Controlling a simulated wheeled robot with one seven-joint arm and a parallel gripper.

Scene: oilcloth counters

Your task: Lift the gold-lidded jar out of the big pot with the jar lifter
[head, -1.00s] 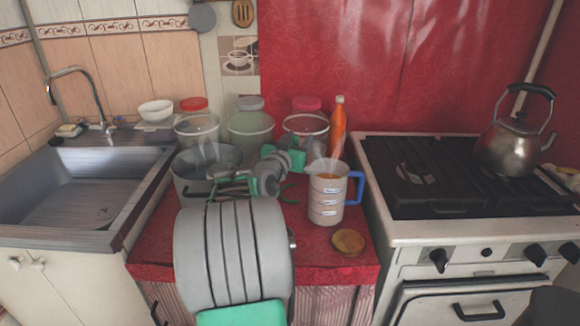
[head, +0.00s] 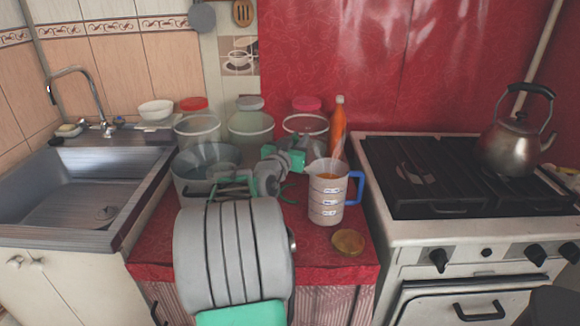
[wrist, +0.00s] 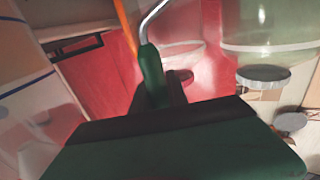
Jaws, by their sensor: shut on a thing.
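The big grey pot (head: 182,180) stands at the back left of the red counter, with liquid in it and faint steam above. I cannot make out the gold-lidded jar; the pot's wall and my arm hide much of the inside. In the wrist view my gripper (wrist: 168,92) is shut on the jar lifter (wrist: 151,70), which shows as a green grip with a bent metal rod. In the head view my arm reaches over the counter just right of the pot, and its links hide most of the lifter. I cannot tell whether the lifter touches anything.
A measuring jug (head: 325,200) with a blue handle stands close right of my arm. A gold disc (head: 348,242) lies in front of it. Large jars (head: 250,125) and an orange bottle (head: 338,120) line the back. A sink (head: 85,185) is left, a stove (head: 450,175) right.

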